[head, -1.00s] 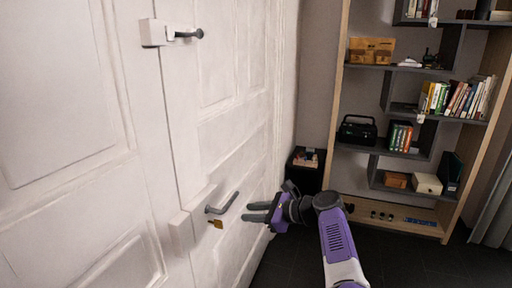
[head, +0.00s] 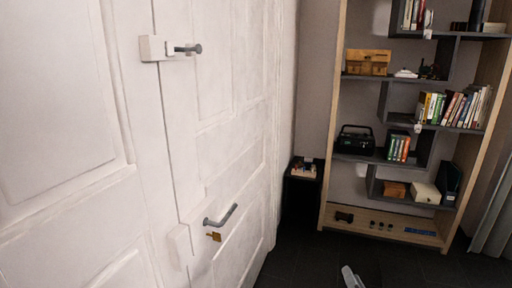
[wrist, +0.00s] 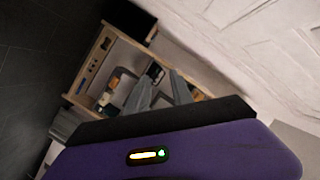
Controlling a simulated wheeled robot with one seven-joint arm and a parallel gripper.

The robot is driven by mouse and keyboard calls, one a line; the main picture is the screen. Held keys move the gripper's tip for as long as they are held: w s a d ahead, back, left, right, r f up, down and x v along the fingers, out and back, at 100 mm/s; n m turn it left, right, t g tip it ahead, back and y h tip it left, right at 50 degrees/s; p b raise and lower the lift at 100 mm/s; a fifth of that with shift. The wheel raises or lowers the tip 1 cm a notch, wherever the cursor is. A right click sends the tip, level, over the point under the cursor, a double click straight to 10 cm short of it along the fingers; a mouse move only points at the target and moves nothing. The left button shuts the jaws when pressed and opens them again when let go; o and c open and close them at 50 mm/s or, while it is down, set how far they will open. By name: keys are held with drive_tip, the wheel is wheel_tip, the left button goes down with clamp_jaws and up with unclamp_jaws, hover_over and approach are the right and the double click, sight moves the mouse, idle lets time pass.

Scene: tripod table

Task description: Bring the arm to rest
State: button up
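My gripper (wrist: 163,82) shows in the wrist view. Its two grey fingers stand a little apart with nothing between them, beyond a purple housing with a small lit light. In the head view the gripper is out of sight. Only a pale bit of my arm (head: 351,277) shows at the bottom edge.
A white panelled door (head: 225,150) fills the left, with a handle (head: 220,216), a gold key or lock (head: 213,237) below it, and an upper latch (head: 170,48). A bookshelf (head: 333,120) stands at the right. A small dark stand (head: 301,205) is between them. Dark floor ahead is clear.

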drive_tip(key=s+a+r+n, duration=0.2)
drive_tip(key=s+n, duration=0.1)
drive_tip(key=s, duration=1.3)
drive_tip(key=s+a+r+n+p, duration=0.1)
drive_tip(key=s+a+r+n, duration=0.1)
drive_tip(key=s, duration=1.5)
drive_tip(key=s+a+r+n+g, duration=0.1)
drive_tip(key=s+a+r+n, duration=0.1)
drive_tip(key=s, duration=1.5)
drive_tip(key=shift+a+r+n+y+p, duration=0.35)
drive_tip(key=shift+r+n, duration=0.45)
drive_tip(key=shift+n, duration=0.4)
drive_tip(key=shift+o, duration=0.4)
